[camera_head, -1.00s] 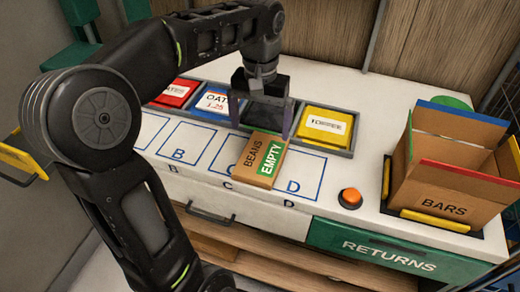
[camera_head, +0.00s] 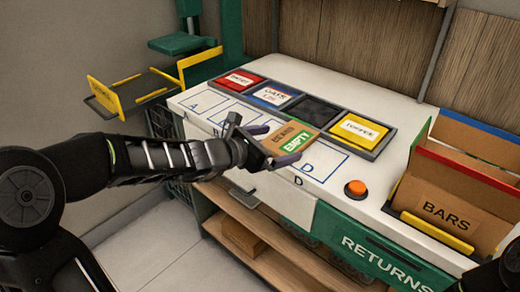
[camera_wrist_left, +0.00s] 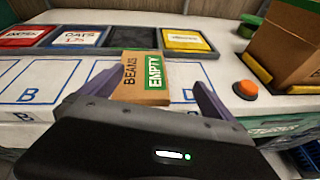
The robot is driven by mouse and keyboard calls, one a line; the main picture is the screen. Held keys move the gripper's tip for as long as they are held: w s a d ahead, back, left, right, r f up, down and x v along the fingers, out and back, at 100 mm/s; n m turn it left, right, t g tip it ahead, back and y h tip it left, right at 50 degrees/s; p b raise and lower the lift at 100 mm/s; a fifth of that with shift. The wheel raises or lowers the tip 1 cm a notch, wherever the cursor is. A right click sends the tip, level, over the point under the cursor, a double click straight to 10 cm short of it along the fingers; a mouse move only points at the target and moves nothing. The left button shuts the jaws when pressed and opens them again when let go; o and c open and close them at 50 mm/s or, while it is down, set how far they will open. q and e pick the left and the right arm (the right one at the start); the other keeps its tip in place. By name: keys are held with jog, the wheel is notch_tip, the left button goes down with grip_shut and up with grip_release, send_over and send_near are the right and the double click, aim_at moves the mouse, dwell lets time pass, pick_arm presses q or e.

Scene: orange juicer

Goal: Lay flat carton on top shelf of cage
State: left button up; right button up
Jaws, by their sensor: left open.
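A flat brown carton (camera_head: 290,137) marked BEANS, with a green EMPTY strip, lies on the white counter, partly over the outlined spaces. Its rear end meets the edge of the bin row. My left gripper (camera_head: 272,145) is open at the carton's front end. In the left wrist view the carton (camera_wrist_left: 141,77) lies between the two spread fingers (camera_wrist_left: 150,88), with a gap on each side. Whether the fingers reach down beside it is hard to tell. I cannot clearly make out the cage.
Red, blue, black and yellow bins (camera_head: 362,128) line the counter's rear. An orange button (camera_head: 356,188) is at the front. An open BARS box (camera_head: 445,200) stands at right, above the green RETURNS drawer (camera_head: 370,250). A yellow-sided rack (camera_head: 103,93) is at far left.

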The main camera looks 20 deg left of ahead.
aim_at(285, 141)
pick_arm(q)
jog(key=a+n+y, duration=0.1)
jog(key=a+f+n, duration=0.1)
jog(key=shift+a+f+n+y, duration=0.25)
jog(key=shift+a+n+y, duration=0.05)
jog(key=shift+n+y, duration=0.1)
jog(key=shift+w+a+f, duration=0.1)
jog(key=x, duration=0.2)
jog(key=shift+w+f+b, duration=0.1)
jog(key=shift+w+b, duration=0.1)
jog(key=shift+b, duration=0.1)
jog(key=shift+w, duration=0.1)
jog(key=x, duration=0.5)
jog(key=shift+w, duration=0.15)
